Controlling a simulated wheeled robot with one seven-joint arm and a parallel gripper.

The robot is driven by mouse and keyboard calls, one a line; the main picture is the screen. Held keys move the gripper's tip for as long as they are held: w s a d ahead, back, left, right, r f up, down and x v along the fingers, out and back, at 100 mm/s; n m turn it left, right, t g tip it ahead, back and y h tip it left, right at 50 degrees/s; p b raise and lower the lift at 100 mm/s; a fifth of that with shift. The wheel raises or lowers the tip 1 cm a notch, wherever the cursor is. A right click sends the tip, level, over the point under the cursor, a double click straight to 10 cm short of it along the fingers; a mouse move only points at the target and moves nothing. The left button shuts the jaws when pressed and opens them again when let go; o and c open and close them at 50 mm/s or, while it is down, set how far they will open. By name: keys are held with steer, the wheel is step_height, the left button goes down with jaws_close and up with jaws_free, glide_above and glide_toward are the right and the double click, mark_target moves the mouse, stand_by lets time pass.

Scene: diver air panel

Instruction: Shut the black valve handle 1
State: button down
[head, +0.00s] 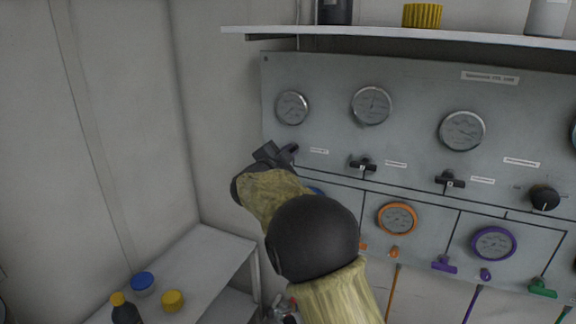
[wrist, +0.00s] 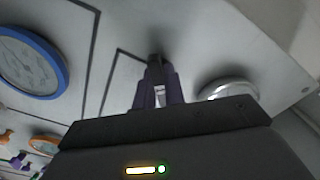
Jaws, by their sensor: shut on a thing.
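My gripper (head: 276,154) is at the left edge of the grey panel (head: 330,85), below the leftmost gauge. In the wrist view its two dark fingers (wrist: 158,88) are closed around the black valve handle 1 (wrist: 159,97), with a small white mark showing between them. In the head view my gripper and arm hide most of this handle, so its exact angle cannot be told. Two other black valve handles, the middle one (head: 362,164) and the right one (head: 450,181), are on the same row, apart from my gripper.
Round gauges line the panel, including an orange-ringed gauge (head: 397,218) and a purple-ringed gauge (head: 493,243). A black knob (head: 545,197) is at the right. A white shelf (head: 400,36) juts out above.

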steer(key=m+b, duration=0.4)
steer(key=shift+f+m, duration=0.25)
steer(key=shift+m, duration=0.05)
steer(key=shift+r+m+b, duration=0.15)
steer(key=shift+m+b, duration=1.5)
steer(key=shift+m, duration=0.05)
steer(key=c, duration=1.5)
jaws_free()
steer(key=shift+r, duration=0.1)
steer(key=b+v, duration=0.4)
steer(key=v, duration=1.3)
steer(key=shift+s+a, duration=0.1)
steer(key=shift+s, duration=0.05)
